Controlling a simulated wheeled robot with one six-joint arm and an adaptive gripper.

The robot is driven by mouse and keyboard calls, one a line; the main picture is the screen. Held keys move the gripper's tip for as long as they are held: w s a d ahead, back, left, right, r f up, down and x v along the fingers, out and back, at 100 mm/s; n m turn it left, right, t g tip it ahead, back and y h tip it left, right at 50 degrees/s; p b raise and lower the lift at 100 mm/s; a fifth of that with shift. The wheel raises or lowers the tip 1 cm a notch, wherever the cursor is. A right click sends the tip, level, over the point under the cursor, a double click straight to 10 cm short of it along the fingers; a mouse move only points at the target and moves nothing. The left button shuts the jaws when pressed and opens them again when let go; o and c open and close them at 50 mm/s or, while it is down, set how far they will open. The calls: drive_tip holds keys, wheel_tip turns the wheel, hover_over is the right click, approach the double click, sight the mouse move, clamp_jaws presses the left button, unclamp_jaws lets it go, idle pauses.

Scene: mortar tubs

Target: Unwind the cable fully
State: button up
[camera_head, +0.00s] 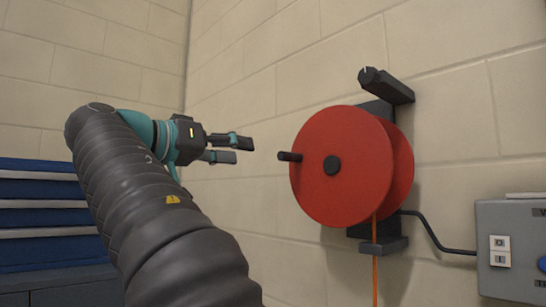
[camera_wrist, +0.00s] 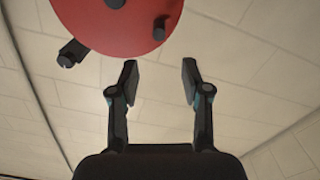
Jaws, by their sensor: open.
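A red cable reel (camera_head: 333,195) is mounted on the wall, with a black hub at its centre. A black crank handle (camera_head: 290,157) sticks out from the left part of its face; it also shows in the wrist view (camera_wrist: 160,30). An orange cable (camera_head: 375,270) hangs straight down from the reel's underside. My gripper (camera_head: 245,150) is open and empty, to the left of the handle and apart from it. In the wrist view the reel (camera_wrist: 90,22) lies beyond my open fingers (camera_wrist: 160,78). The cable's lower end is out of view.
A dark knob on a bar (camera_head: 388,85) juts out above the reel. A black bracket (camera_head: 383,245) sits below it. A grey control box (camera_head: 510,245) with switches is at the right, joined by a black lead. Blue stacked layers (camera_head: 40,215) stand at the left.

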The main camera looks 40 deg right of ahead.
sight(280, 156)
drive_tip(key=d, duration=0.9)
drive_tip(key=w+d, duration=0.1)
drive_tip(key=d, duration=0.3)
drive_tip(key=shift+d+p, duration=0.35)
drive_tip(key=shift+p, duration=0.05)
clamp_jaws()
